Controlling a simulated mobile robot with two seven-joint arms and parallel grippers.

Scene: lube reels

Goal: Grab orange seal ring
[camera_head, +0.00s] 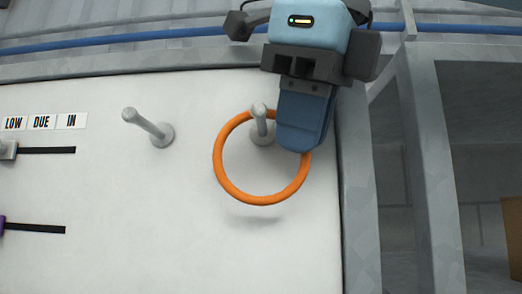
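The orange seal ring (220,173) is at a peg (261,120) on the right part of the white board. The peg's tip overlaps the ring's upper edge, and a faint shadow lies on the board below the ring. My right gripper (303,135) comes in from the top, its blue fingers pointing down over the ring's upper right part. They hide that stretch of the ring. The fingers line up in this view, so I cannot tell their gap or whether they grip the ring. My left gripper is not in view.
A second, bare peg (148,126) sticks out to the left. LOW, DUE and IN labels (42,122) and two black slots with sliders are at the far left. A grey metal frame (361,220) borders the board on the right, and a blue pipe (120,38) runs above.

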